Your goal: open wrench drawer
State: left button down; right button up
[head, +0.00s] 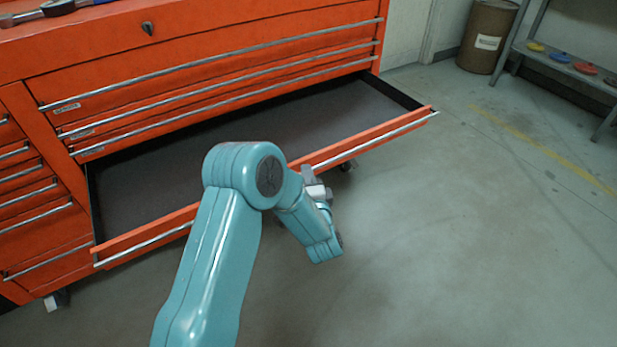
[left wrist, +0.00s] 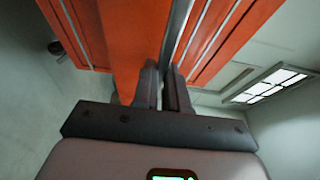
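A wide drawer (head: 325,118) of the red tool cabinet is pulled well out, showing a dark, bare floor. I see no wrench in its visible part; my left arm hides some of it. A silver bar handle (head: 380,140) runs along its front. My left gripper (head: 312,178) is at the middle of this front, partly hidden by my own wrist. In the left wrist view, the handle (left wrist: 181,30) runs down between my two close fingers (left wrist: 165,88), which look shut on it. My right gripper is not in view.
Closed drawers of the red cabinet (head: 170,55) are above and at the left. Tools (head: 58,7) lie on its top. A brown drum (head: 487,35) and a shelf (head: 565,65) with coloured discs stand at the back right. The grey floor (head: 470,220) at right is clear.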

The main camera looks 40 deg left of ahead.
pick_arm(q)
jog(key=c, duration=1.2)
grip_release()
jog(key=shift+o, duration=0.2)
jog(key=p+v, duration=0.2)
jog(key=v, duration=1.4)
jog(key=shift+p, duration=0.35)
jog(key=shift+s, duration=0.1)
